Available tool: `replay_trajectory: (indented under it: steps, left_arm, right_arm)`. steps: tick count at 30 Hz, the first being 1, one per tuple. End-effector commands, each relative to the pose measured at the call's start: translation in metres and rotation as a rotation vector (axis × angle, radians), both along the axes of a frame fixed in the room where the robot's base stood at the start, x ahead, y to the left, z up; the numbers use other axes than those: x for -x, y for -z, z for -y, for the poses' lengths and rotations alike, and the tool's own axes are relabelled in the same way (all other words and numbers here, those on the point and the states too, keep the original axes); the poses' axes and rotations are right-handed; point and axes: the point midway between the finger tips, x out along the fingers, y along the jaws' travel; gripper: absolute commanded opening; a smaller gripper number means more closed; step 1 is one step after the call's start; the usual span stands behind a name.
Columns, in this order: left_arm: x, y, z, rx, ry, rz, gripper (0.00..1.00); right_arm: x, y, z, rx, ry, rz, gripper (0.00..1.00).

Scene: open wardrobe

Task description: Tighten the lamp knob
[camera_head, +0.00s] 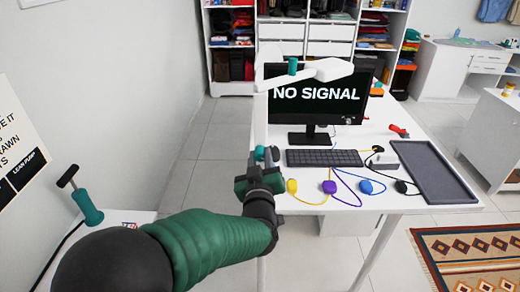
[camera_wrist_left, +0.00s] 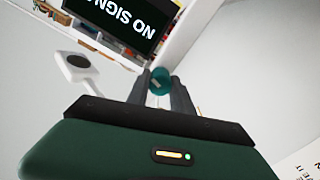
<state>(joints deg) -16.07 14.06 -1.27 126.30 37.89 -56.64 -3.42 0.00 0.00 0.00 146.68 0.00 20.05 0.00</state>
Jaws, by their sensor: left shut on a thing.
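A white desk lamp (camera_head: 330,69) stands at the left edge of the desk, its head reaching across the top of the monitor. A teal knob (camera_head: 292,66) sits on its upper joint. My left gripper (camera_head: 266,155) is low by the lamp's upright, at the desk's left edge. In the left wrist view, my left gripper's fingers (camera_wrist_left: 160,90) are shut on a round teal knob (camera_wrist_left: 160,83) with a pale mark on its face. The lamp's join to this knob is hidden. My right gripper is out of view.
A teal hand pump (camera_head: 87,207) stands at left. The floor left of the desk is clear.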

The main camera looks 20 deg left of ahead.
Motion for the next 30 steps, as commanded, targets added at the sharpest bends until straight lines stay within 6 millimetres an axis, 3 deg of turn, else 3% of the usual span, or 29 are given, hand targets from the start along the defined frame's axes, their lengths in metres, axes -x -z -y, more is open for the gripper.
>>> replay_trajectory:
  steps: [30]
  left_arm:
    - [-0.001, -0.002, 0.001, -0.679, 0.004, -0.199, 0.0]
  right_arm:
    - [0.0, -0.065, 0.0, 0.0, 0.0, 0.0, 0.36]
